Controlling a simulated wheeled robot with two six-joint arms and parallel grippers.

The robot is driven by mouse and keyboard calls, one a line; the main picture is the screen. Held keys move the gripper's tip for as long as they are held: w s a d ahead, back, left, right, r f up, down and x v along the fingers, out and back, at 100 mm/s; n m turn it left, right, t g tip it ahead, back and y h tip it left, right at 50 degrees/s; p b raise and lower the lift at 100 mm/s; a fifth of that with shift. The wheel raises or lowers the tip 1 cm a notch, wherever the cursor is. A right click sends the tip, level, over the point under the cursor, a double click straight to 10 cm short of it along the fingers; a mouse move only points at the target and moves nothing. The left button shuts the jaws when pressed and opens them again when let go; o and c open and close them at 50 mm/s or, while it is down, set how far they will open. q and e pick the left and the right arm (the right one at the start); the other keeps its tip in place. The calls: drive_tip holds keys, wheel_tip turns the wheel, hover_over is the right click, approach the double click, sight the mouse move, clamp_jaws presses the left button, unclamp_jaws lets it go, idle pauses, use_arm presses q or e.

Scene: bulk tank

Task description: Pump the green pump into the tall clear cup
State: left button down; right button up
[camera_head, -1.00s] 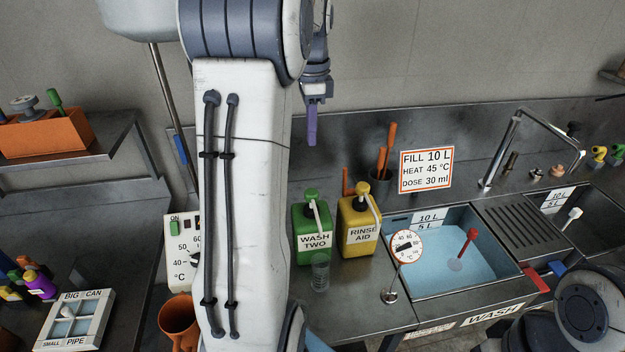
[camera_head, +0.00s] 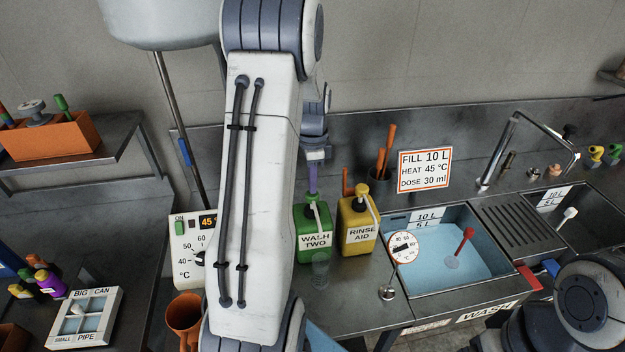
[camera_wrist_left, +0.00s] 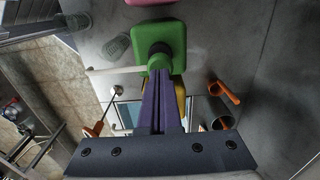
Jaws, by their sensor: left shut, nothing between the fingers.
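The green pump bottle (camera_head: 313,240), labelled WASH TWO, stands on the counter with its white spout pointing toward the front. Its green pump head (camera_head: 312,198) is on top. The tall clear cup (camera_head: 320,270) stands in front of it, below the spout. My left gripper (camera_head: 313,182) is shut and empty, pointing down at the pump head from above. In the left wrist view its purple fingers (camera_wrist_left: 158,85) reach the green pump head (camera_wrist_left: 158,62); I cannot tell for sure whether they touch. The clear cup (camera_wrist_left: 117,46) shows there beside the bottle. My right gripper is not in view.
The yellow RINSE AID bottle (camera_head: 358,237) stands close to the right of the green one. A dial thermometer (camera_head: 402,248) on a stand is nearby, beside the water-filled sink (camera_head: 425,285). An orange jug (camera_head: 184,318) stands at the lower left.

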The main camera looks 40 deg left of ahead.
use_arm(q)
drive_tip(key=shift+f, duration=0.35)
drive_tip(key=shift+f+b, duration=0.95)
drive_tip(key=shift+f, duration=0.5)
drive_tip(key=shift+s, duration=0.1)
drive_tip(key=shift+d+r, duration=0.1)
